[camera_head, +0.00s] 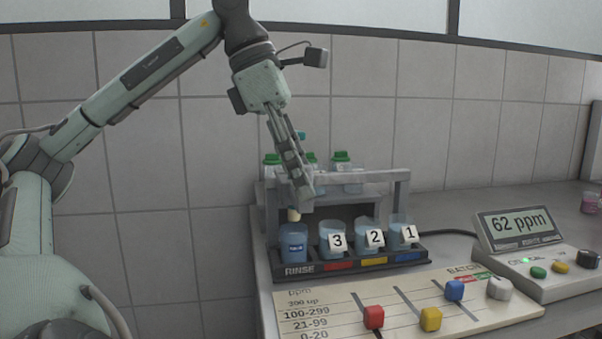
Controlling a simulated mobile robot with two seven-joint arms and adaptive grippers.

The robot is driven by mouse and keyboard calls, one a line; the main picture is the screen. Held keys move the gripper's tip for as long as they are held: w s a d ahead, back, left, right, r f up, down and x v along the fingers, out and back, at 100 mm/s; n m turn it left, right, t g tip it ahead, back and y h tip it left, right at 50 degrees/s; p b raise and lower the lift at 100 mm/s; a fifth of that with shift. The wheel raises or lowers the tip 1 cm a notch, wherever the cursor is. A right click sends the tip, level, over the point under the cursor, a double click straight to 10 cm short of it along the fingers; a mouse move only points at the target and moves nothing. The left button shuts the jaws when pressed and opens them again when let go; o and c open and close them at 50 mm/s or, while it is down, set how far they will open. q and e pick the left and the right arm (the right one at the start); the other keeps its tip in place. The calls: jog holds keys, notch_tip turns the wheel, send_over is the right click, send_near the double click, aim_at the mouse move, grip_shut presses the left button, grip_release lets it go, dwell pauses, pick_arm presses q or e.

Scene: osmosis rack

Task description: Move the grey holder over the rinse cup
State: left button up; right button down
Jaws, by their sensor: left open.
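The rinse cup (294,243) is a blue cup with a dark label at the left end of the rack, above the word RINSE. My left gripper (302,196) is open and points down at the left end of the rack's grey top bar (365,177), above the rinse cup. A small cream-coloured piece (294,215) shows just under the fingers, directly over the rinse cup. I cannot clearly make out the grey holder; the fingers cover that part of the bar. My right gripper is out of view.
Cups labelled 3 (332,240), 2 (369,235) and 1 (403,233) stand right of the rinse cup. Green-capped bottles (342,159) stand behind the bar. In front lies a slider board (345,297); at right a meter (519,227) reads 62 ppm.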

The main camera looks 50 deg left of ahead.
pick_arm(q)
jog(key=v, duration=1.2)
dwell(0.3)
